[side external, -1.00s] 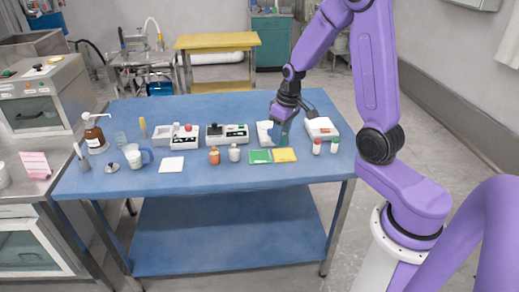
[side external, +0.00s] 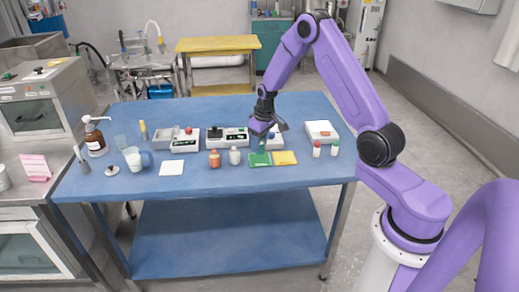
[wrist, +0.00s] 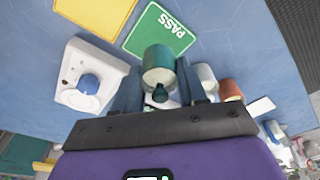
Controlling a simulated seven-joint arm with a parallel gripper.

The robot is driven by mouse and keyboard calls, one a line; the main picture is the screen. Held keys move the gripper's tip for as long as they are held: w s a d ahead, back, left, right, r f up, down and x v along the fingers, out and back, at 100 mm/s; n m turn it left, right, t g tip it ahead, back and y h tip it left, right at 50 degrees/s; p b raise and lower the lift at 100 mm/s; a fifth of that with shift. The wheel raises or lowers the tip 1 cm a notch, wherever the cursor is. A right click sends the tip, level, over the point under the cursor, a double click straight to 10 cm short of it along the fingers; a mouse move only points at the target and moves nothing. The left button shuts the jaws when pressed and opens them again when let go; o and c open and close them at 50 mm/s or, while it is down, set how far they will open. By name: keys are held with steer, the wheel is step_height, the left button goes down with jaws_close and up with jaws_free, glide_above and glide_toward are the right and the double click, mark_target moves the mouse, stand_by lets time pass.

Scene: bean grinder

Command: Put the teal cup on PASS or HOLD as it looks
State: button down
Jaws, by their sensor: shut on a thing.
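My gripper (side external: 264,135) is shut on the teal cup (side external: 262,146), and its two fingers (wrist: 158,86) flank the cup in the wrist view. There the cup (wrist: 158,62) shows a pale cream face and teal at its side; a small dark teal knob-like part lies below that face. In the side view the cup overlaps the back of the green PASS card (side external: 260,160); I cannot tell whether it touches. The PASS card (wrist: 160,30) lies just beyond the cup in the wrist view. The yellow card (side external: 285,158) lies to its right, bare; its label is not readable.
A white device with a blue knob (wrist: 84,82) stands close beside the gripper. A white cup (side external: 235,156) and an orange-red jar (side external: 214,158) stand left of the PASS card. The blue table's front strip is clear.

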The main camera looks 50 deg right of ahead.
steer(key=shift+f, duration=1.5)
steer(key=shift+f, duration=0.2)
steer(key=c, duration=0.6)
jaws_free()
steer(key=shift+r, duration=0.1)
